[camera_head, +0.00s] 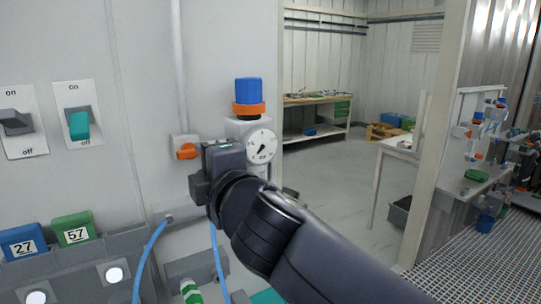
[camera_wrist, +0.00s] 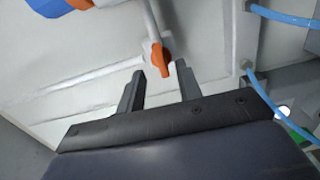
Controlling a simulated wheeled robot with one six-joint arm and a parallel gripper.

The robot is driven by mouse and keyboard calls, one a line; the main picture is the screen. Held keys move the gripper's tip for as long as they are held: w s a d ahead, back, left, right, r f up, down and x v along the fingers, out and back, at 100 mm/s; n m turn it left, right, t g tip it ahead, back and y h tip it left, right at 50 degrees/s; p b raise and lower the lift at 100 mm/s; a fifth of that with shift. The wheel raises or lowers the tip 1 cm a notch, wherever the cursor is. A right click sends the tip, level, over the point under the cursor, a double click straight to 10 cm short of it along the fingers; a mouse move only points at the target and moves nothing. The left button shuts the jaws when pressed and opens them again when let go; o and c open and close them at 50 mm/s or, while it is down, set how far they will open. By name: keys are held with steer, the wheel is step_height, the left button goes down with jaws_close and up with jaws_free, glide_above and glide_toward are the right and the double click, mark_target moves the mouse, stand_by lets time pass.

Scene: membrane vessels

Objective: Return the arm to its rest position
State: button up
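My gripper (camera_wrist: 160,85) shows in the wrist view with its two dark fingers apart and nothing between them. Past the fingertips is an orange valve handle (camera_wrist: 159,55) on a pipe; I cannot tell the exact gap to it. In the head view my dark arm reaches in from the lower right, and my gripper (camera_head: 200,180) is in front of the wall panel, just below the orange valve handle (camera_head: 187,151) and left of the round gauge (camera_head: 262,145). The fingertips are mostly hidden there.
A regulator with a blue knob (camera_head: 248,91) stands above the gauge. Two switches, a grey one (camera_head: 16,122) and a teal one (camera_head: 80,124), are on the left wall. Blue tubes (camera_head: 148,262) hang below my gripper. Open floor (camera_head: 335,185) lies behind, with a workbench (camera_head: 318,100) beyond.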

mark_target(195, 153)
steer(key=v, duration=0.6)
steer(key=x, duration=1)
steer(key=shift+w+a+f, duration=0.1)
steer(key=shift+w, duration=0.1)
steer(key=shift+n, duration=0.5)
steer(key=shift+s+r+n+p, duration=0.1)
steer(key=shift+r+n+p, duration=0.25)
steer(key=shift+n, duration=0.55)
steer(key=n+p, duration=0.1)
steer(key=n, duration=0.4)
steer(key=shift+f, duration=0.1)
